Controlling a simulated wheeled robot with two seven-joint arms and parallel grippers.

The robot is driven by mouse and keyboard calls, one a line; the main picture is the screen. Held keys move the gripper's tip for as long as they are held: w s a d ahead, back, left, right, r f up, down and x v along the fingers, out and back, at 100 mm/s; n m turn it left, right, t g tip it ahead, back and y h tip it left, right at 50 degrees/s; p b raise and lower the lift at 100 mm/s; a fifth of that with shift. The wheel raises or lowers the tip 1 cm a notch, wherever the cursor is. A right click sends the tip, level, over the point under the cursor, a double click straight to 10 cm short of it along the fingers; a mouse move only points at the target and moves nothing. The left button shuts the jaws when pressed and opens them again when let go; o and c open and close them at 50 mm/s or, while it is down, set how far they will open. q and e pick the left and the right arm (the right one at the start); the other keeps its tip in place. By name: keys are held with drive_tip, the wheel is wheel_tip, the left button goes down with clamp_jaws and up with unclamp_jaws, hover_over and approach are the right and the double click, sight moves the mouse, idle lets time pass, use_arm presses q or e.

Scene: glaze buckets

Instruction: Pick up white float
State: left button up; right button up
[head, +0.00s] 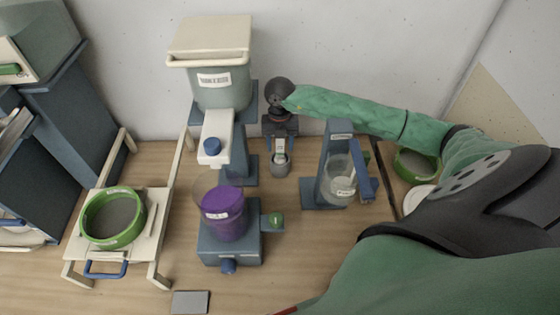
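My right arm reaches in from the right, and its dark gripper (280,148) points down at the middle back of the table. A small grey cylinder-like cup (280,165) is directly below the fingertips. A small pale piece with orange and light blue shows between the fingers; I cannot tell whether they grip it or whether it is the white float. A flat white round piece (416,199) lies on the right, partly covered by my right arm; I cannot tell whether that is the float. My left gripper is not in view.
A clear labelled jar (338,180) stands in a blue stand (336,143) right of my gripper. A purple bucket (224,214) sits left front. A large lidded tank (219,85) stands behind it. Green-rimmed sieves (113,218) and (417,166) are at both sides. Front middle table is clear.

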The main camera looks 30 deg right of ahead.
clamp_jaws()
drive_tip(key=shift+r, duration=0.15)
